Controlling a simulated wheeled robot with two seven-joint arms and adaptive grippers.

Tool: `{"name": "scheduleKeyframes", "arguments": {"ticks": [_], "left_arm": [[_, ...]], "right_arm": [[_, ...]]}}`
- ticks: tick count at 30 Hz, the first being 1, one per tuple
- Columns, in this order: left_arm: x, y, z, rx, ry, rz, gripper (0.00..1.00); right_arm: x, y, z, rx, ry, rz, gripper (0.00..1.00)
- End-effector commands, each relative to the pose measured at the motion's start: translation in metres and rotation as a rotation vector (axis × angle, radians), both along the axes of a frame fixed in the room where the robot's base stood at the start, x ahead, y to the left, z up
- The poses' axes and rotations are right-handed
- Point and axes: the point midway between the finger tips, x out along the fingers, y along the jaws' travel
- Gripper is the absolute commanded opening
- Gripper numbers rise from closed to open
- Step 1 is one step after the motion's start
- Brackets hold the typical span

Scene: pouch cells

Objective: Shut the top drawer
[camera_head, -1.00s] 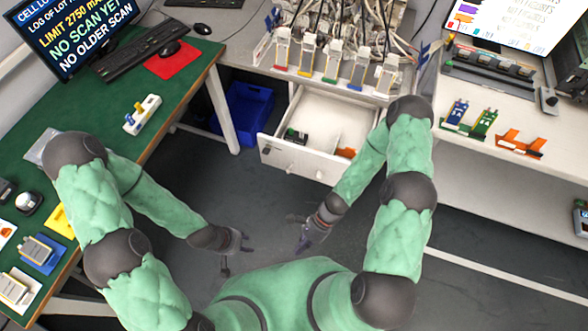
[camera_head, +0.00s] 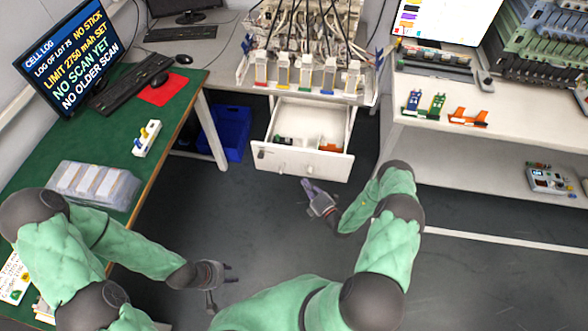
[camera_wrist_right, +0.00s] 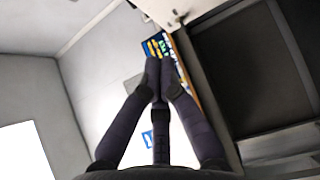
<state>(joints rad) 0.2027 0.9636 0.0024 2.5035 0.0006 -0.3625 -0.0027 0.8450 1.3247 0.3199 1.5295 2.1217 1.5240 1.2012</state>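The top drawer (camera_head: 301,163) is a white drawer under the middle bench, pulled out toward me. Inside it show a small green and dark item (camera_head: 285,141) and an orange item (camera_head: 329,147). My right gripper (camera_head: 308,184) is just in front of the drawer front, its fingers pointing at it; I cannot tell whether they touch. In the right wrist view its fingers (camera_wrist_right: 160,62) are drawn together at the tips with nothing seen between them. My left gripper (camera_head: 229,274) is open and empty over the floor, left of my body and far from the drawer.
The middle bench (camera_head: 205,55) holds a rack with several coloured-tab cells (camera_head: 306,75). A blue bin (camera_head: 230,133) stands on the floor left of the drawer. A green-topped table (camera_head: 125,120) is at left, a white bench (camera_head: 430,85) at right. The floor before the drawer is clear.

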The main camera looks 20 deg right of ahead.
Motion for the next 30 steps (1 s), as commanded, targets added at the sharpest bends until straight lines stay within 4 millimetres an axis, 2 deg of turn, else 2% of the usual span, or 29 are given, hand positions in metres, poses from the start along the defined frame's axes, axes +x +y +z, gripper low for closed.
{"name": "scheduleKeyframes", "arguments": {"ticks": [5,18,24,30], "left_arm": [[0.0,0.0,-0.003,0.0,0.0,0.0,0.39],[0.0,0.0,-0.014,0.0,0.0,0.0,0.39],[0.0,0.0,-0.019,0.0,0.0,0.0,0.39],[0.0,0.0,-0.02,0.0,0.0,0.0,0.39]], "right_arm": [[0.019,0.004,0.0,-0.002,-0.004,0.003,0.0],[0.098,0.021,-0.001,-0.004,-0.003,0.006,0.0],[0.119,0.004,-0.001,-0.004,-0.002,0.003,0.0],[0.129,-0.002,0.0,-0.002,0.0,0.004,0.0]]}}
